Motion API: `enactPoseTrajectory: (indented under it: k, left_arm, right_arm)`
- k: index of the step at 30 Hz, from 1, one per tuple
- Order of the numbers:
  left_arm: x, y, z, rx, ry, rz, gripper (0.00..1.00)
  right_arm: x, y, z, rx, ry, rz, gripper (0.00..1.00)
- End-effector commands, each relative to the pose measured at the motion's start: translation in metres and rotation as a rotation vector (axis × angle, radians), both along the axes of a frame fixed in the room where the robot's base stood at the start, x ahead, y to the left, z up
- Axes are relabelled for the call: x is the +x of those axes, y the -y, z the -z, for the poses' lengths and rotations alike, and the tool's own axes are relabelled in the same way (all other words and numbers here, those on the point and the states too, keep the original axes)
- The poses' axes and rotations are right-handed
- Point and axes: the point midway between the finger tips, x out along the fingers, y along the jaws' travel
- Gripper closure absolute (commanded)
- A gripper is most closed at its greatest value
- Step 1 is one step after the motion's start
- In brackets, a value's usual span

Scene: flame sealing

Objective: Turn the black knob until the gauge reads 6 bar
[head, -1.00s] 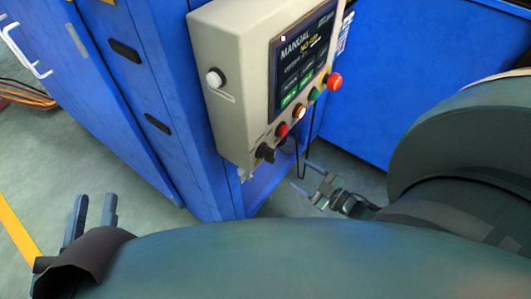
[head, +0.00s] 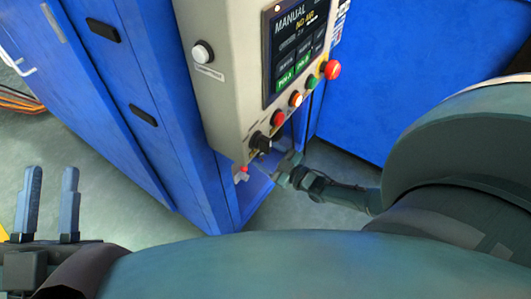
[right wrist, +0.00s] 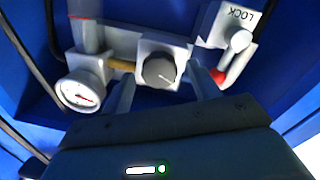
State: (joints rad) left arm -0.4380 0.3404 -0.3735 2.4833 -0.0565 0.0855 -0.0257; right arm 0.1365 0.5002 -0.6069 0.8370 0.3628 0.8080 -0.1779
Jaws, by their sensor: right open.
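The black knob (right wrist: 160,70) sits on a pale square block in the right wrist view, with a white mark on its face. The round white gauge (right wrist: 80,94) is to its left; its red needle shows, but the scale is too small to read. My right gripper (right wrist: 161,76) is open, one finger on each side of the knob, and I cannot tell whether they touch it. In the head view my right gripper (head: 275,165) is below the control box, where the regulator knob is hidden. My left gripper (head: 51,200) is open and empty at lower left.
A lever marked LOCK (right wrist: 238,42) and a red part (right wrist: 218,76) are right of the knob. The beige control box (head: 215,100) carries a screen, several buttons and a dark selector (head: 260,142). Blue cabinet walls (head: 370,90) stand close around.

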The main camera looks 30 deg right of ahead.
Motion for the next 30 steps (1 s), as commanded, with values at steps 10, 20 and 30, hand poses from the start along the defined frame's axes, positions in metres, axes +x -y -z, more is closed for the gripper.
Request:
enactPoseTrajectory:
  k: [10, 20, 30]
  left_arm:
    - [0.0004, -0.0004, -0.0032, 0.003, 0.022, 0.000, 0.72]
    - [0.0004, -0.0004, -0.0031, 0.003, 0.021, 0.000, 0.72]
    - [0.0004, -0.0004, -0.0029, 0.003, 0.021, 0.000, 0.72]
  right_arm:
    - [0.0054, -0.0023, 0.0000, 0.000, 0.000, -0.001, 0.39]
    - [0.0051, -0.0021, 0.0001, 0.000, 0.000, -0.001, 0.63]
    - [0.0050, -0.0021, 0.0002, -0.001, 0.000, -0.001, 0.83]
